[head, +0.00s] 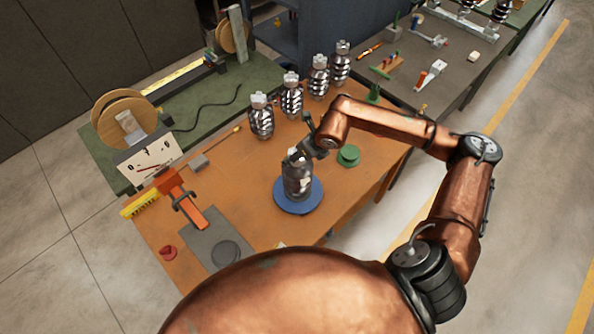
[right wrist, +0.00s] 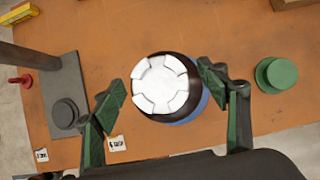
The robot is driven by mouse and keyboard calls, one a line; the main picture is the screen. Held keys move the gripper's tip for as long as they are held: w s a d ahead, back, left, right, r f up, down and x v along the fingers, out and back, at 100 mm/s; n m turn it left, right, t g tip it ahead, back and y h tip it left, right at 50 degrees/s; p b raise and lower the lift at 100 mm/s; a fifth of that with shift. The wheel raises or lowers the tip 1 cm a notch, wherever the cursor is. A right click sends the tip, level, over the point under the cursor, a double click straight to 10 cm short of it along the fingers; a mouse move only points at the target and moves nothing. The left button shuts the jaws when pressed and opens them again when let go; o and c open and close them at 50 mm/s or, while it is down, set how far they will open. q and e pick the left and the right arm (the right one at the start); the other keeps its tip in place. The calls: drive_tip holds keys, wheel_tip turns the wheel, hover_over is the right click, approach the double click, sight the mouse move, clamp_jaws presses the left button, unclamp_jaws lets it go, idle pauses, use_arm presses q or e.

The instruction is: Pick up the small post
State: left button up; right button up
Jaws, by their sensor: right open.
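A dark, glossy post (head: 298,178) stands upright on a round blue disc (head: 290,208) on the orange-brown bench. In the right wrist view the post's white, notched round top (right wrist: 160,85) faces the camera, with a bit of the blue disc (right wrist: 204,104) showing beside it. My right gripper (head: 303,152) is at the post's top in the head view. In the right wrist view my right gripper (right wrist: 160,82) is open, one finger on each side of the top. I cannot tell whether a finger touches it. My left gripper is not in view.
Several ribbed posts (head: 291,95) stand in a row behind. A green round piece (head: 348,156) lies to the right. A grey plate (head: 205,240), an orange-handled clamp (head: 190,210) and a dial gauge (head: 150,160) are at the left. Bench around the disc is fairly clear.

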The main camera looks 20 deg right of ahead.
drive_tip(key=shift+f, duration=0.2)
clamp_jaws()
idle(0.7)
drive_tip(key=shift+w+r, duration=0.3)
drive_tip(key=shift+r, duration=0.05)
